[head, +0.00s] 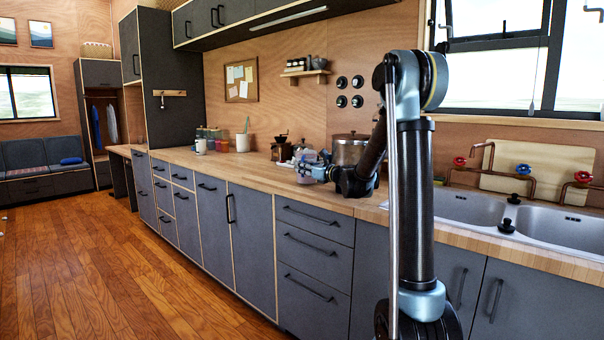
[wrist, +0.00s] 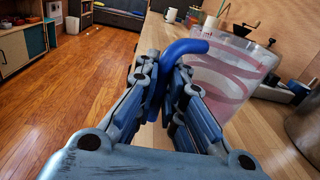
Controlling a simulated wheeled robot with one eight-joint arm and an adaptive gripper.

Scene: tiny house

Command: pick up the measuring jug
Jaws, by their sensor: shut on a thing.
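The measuring jug (wrist: 228,72) is clear with pink-red markings and a blue handle (wrist: 186,47). In the wrist view it is just beyond my gripper (wrist: 166,82), to the right. My gripper is shut on the blue handle, with a finger on each side of it. In the head view the jug (head: 306,158) shows small and pale above the wooden counter (head: 262,171), at the end of my arm, partly hidden by my gripper (head: 322,173). I cannot tell whether its base touches the counter.
A steel pot (head: 349,150) stands close on the right of the jug. A coffee grinder (head: 281,150) stands behind it. A white pot (head: 243,143) and a mug (head: 200,146) are farther left. The sink (head: 470,208) is at right. The counter's front edge is near.

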